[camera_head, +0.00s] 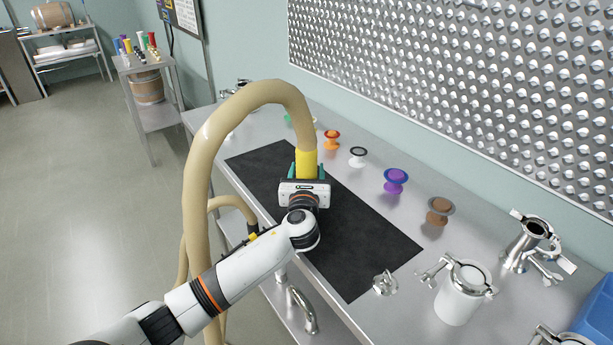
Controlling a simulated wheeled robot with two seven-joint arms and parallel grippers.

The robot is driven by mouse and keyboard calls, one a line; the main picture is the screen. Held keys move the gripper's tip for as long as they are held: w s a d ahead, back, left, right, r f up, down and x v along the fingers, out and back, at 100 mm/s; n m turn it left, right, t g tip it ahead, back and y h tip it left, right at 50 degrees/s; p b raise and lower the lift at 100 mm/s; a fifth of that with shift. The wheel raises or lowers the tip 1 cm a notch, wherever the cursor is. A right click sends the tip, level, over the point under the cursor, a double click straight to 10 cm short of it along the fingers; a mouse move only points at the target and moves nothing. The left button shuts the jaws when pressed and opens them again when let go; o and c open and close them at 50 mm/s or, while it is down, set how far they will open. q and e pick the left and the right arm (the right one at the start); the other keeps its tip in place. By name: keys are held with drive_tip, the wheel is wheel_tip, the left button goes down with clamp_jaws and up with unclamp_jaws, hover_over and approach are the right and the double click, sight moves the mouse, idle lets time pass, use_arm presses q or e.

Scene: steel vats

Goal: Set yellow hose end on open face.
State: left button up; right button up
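A thick beige hose (202,165) arches up from the lower left and comes down to its yellow end (307,160) over the black mat. My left gripper (307,172) has its teal fingers on both sides of the yellow end. The lower tip of the yellow end is hidden behind the gripper. At the right a steel fitting (518,254) has a dark open face (537,229) with a clamp around it. Nearer stands a white-bodied fitting (458,302) with a clamp and a pale, closed-looking top. My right gripper is not in view.
A black mat (365,250) lies on the steel bench. Several coloured caps, among them orange (331,142), purple (396,182) and brown (439,212), stand along the wall side. A loose clamp (384,282) lies at the mat's near corner. A blue container (596,315) is at the right edge.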

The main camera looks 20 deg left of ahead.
use_arm(q)
drive_tip(key=shift+r, duration=0.1)
drive_tip(key=c, duration=1.1)
